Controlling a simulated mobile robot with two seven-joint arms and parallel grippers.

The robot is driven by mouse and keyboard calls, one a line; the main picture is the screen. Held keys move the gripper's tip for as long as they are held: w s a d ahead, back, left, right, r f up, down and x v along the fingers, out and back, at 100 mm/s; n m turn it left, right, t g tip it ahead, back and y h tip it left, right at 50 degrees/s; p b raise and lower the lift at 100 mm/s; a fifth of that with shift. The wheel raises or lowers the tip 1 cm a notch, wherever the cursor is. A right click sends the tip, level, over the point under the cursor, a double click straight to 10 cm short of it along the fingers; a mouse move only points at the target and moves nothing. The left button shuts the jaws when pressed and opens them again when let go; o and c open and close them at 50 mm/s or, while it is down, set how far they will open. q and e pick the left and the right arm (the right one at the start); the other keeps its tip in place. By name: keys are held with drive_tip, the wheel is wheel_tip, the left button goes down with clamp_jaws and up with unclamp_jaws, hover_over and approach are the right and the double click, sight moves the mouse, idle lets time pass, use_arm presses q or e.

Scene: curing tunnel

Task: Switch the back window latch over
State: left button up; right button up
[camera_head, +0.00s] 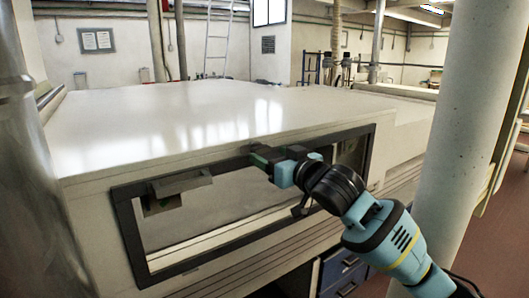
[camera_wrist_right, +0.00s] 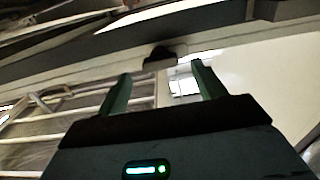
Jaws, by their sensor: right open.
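A black-framed window (camera_head: 125,222) is set in the side of a large white housing. My right gripper (camera_head: 262,157) is at the middle of the frame's top bar, its arm coming in from the lower right. In the right wrist view the gripper (camera_wrist_right: 161,70) is open, its two green fingers apart with nothing between them. A small dark knob-like piece, perhaps the latch (camera_wrist_right: 160,56), sits just beyond the fingertips, roughly centred between them. I cannot tell which way it is turned. In the head view the gripper hides this spot. My left gripper is out of view.
A grey bracket-like piece (camera_head: 180,186) sits at the window's upper left corner. The housing's white top (camera_head: 180,115) is bare. A thick pale column (camera_head: 465,130) stands at right, close to my right arm. Blue drawers (camera_head: 340,268) are below the window.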

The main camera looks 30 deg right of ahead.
sight(263, 151)
drive_tip(key=shift+w+a, duration=0.15)
drive_tip(key=shift+w, duration=0.8)
drive_tip(key=shift+w+a, duration=0.1)
drive_tip(key=shift+w, duration=0.85)
drive_tip(key=c, duration=1)
